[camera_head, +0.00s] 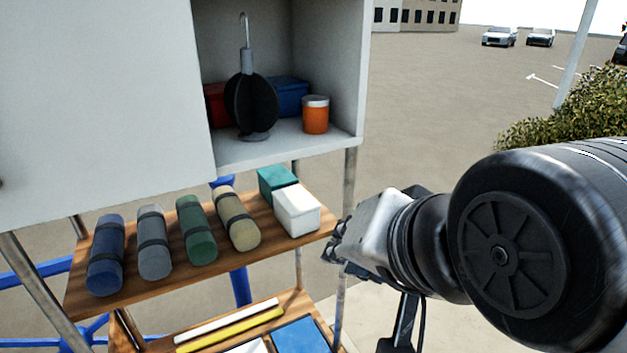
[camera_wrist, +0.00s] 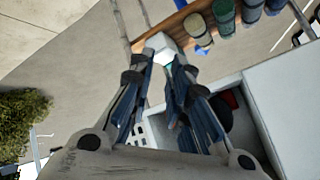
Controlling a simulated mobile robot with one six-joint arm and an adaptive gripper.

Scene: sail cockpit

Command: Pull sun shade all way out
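No thing in either view is plainly a sun shade. Several strapped rolls lie side by side on the wooden shelf: a blue roll (camera_head: 106,256), a grey roll (camera_head: 153,243), a green roll (camera_head: 196,230) and a tan roll (camera_head: 237,219). I cannot tell whether any of them is the shade. My gripper (camera_head: 336,243) is at the shelf's right end, beside the white box (camera_head: 297,210). In the wrist view my gripper (camera_wrist: 162,72) shows its fingers apart with nothing between them. The white box (camera_wrist: 160,46) appears beyond the fingertips.
A white cabinet (camera_head: 100,90) stands above the wooden shelf (camera_head: 75,295). Its open bay holds a black finned object (camera_head: 250,102), an orange jar (camera_head: 315,115) and a blue box (camera_head: 290,97). A teal box (camera_head: 277,183) touches the white one. A metal post (camera_head: 349,175) stands near my gripper.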

